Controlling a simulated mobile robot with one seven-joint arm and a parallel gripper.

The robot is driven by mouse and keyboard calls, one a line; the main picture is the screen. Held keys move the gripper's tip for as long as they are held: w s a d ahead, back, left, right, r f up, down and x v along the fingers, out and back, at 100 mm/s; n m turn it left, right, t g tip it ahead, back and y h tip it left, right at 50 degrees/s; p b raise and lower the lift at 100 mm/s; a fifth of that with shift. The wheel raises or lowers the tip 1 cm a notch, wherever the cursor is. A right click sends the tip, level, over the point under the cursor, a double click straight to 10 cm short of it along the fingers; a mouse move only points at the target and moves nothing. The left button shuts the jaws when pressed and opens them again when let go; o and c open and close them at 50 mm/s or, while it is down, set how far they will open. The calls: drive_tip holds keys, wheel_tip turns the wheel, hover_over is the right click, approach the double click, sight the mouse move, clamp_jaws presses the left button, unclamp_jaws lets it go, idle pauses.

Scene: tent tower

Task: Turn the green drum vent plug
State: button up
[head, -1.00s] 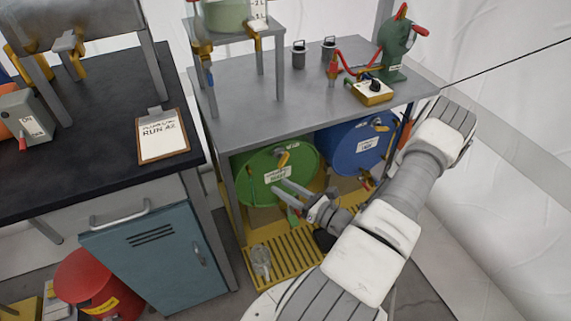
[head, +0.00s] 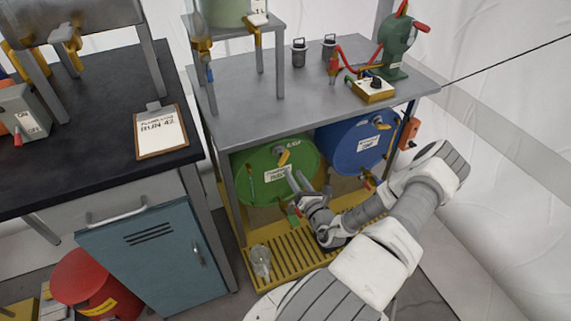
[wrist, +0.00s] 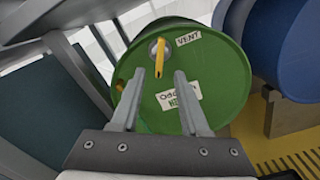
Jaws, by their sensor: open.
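The green drum (head: 247,186) lies on its side under the grey bench, its round end facing me. It also shows in the wrist view (wrist: 215,75). The vent plug has a yellow handle (wrist: 160,57) on a round grey fitting near the top of the drum end, beside a VENT label (wrist: 188,38). In the head view the yellow plug (head: 284,156) sits at the drum's upper right. My gripper (head: 294,180) is open and empty in front of the drum end. In the wrist view its two fingers (wrist: 158,95) point at the drum, below the plug and apart from it.
A blue drum (head: 345,148) lies to the right of the green one. A yellow grated tray (head: 280,262) is below, with a clear glass vessel (head: 260,260) on it. A teal cabinet (head: 160,265) stands at the left.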

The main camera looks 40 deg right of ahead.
sight(285, 161)
drive_tip(key=b+x, duration=0.1)
drive_tip(key=x, duration=0.6)
drive_tip(key=shift+w+b, duration=0.3)
drive_tip(key=shift+w, duration=0.05)
clamp_jaws()
